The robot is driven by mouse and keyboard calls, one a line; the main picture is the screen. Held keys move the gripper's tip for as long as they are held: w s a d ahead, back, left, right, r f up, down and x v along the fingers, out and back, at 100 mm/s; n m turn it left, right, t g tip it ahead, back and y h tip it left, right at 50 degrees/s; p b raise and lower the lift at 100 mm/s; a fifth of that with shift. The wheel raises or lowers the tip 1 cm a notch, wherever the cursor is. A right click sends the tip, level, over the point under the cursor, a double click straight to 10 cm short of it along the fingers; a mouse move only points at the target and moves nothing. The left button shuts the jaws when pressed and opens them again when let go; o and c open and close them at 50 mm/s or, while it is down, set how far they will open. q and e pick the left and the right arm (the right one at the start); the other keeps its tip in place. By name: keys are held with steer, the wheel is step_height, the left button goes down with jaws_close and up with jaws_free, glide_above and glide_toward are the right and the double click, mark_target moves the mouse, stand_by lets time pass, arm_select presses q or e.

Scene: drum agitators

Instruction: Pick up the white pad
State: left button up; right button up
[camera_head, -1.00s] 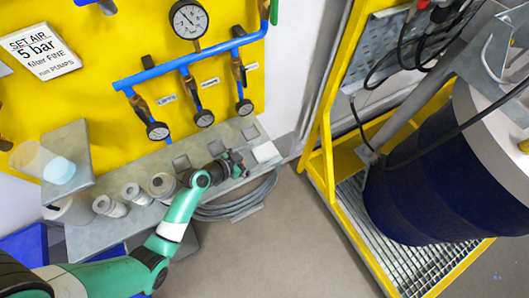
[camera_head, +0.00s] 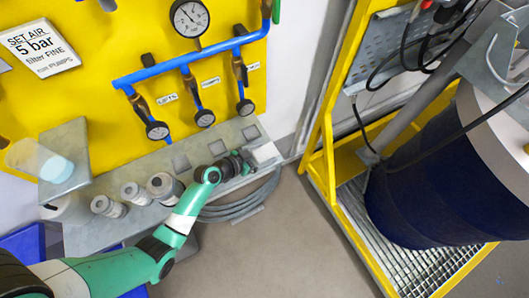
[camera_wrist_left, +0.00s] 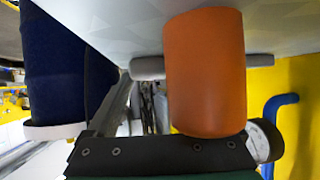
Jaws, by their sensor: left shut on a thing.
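The white pad (camera_head: 265,152) is a small pale square at the right end of the grey shelf in the head view. My left gripper (camera_head: 247,162) is at the pad's left edge, low over the shelf, and is shut on it. The fingertips are small and partly hidden in the head view, and I cannot tell whether the pad is clear of the shelf. In the left wrist view, an orange cylinder (camera_wrist_left: 205,75) stands in front of a grey bar (camera_wrist_left: 150,68) and hides much of the grip area. My right gripper is not in view.
Several grey cylinders (camera_head: 165,187) stand on the grey shelf (camera_head: 85,235), left of my arm. A coiled grey hose (camera_head: 235,206) hangs below it. Gauges on blue pipe (camera_head: 190,60) are on the yellow panel behind. A blue drum (camera_head: 430,180) stands right; the floor between is clear.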

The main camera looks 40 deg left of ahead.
mark_target(263, 154)
arm_select(q)
steer(key=shift+r, duration=0.1)
steer(key=shift+r, duration=0.3)
step_height(263, 154, up, 3)
steer(key=shift+f+p, duration=0.15)
steer(key=shift+p, duration=0.75)
steer(key=s+r+p, duration=0.1)
steer(key=r, duration=0.1)
steer(key=s+r+p, duration=0.1)
steer(key=s+r, duration=0.1)
steer(key=s+d+r+p, duration=0.1)
steer(key=s+r, duration=0.1)
steer(key=shift+s+r, duration=0.15)
steer(key=shift+r, duration=0.05)
steer(key=shift+c, duration=0.2)
steer(key=s+d+r+p, duration=0.1)
steer(key=s+r+p, duration=0.1)
steer(key=s, duration=0.6)
steer(key=shift+s+d+r, duration=0.2)
steer(key=shift+d+r, duration=0.2)
steer(key=shift+r, duration=0.2)
